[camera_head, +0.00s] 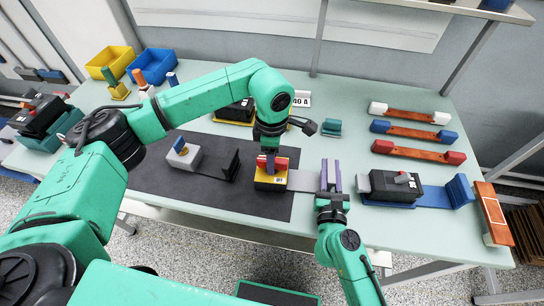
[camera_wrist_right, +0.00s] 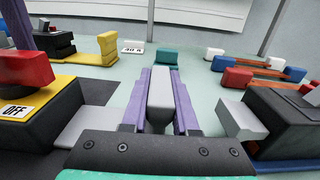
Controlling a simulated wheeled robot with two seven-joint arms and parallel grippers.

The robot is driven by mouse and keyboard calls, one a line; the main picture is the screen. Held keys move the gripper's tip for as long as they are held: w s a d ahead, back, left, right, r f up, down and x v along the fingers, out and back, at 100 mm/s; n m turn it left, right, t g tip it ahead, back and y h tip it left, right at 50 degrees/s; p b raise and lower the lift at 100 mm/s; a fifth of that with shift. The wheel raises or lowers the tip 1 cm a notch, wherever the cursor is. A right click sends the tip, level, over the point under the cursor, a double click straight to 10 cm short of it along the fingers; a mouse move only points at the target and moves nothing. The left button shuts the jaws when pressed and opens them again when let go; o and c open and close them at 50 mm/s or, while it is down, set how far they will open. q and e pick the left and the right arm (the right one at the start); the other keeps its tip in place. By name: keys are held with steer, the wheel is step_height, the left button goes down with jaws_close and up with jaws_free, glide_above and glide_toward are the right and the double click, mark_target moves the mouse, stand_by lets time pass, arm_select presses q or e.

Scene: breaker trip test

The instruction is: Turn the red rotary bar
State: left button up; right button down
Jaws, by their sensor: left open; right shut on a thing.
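In the head view, this breaker (camera_head: 270,184) stands at the mat's right part. My left gripper (camera_head: 268,158) points down over the red bar with its jaws open; its fingers partly hide the bar, and I cannot tell whether they touch it. My right gripper (camera_head: 331,178) is shut on a light grey upright piece (camera_wrist_right: 159,98), beside the grey plate (camera_head: 301,181) to the breaker's right.
A black device with a grey lever (camera_head: 403,178) and blue base stands right of my right gripper. White-, blue- and red-ended bars (camera_head: 411,133) lie at the back right. A grey block (camera_head: 184,155) is on the dark mat (camera_head: 150,178). Yellow (camera_head: 110,60) and blue (camera_head: 156,64) bins stand back left.

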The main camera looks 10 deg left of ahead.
arm_select(q)
jaws_close()
steer(key=shift+n, duration=0.4)
steer(key=n, duration=1.2)
steer(key=shift+r, duration=0.1)
steer(key=n, duration=0.5)
stand_by(0.3)
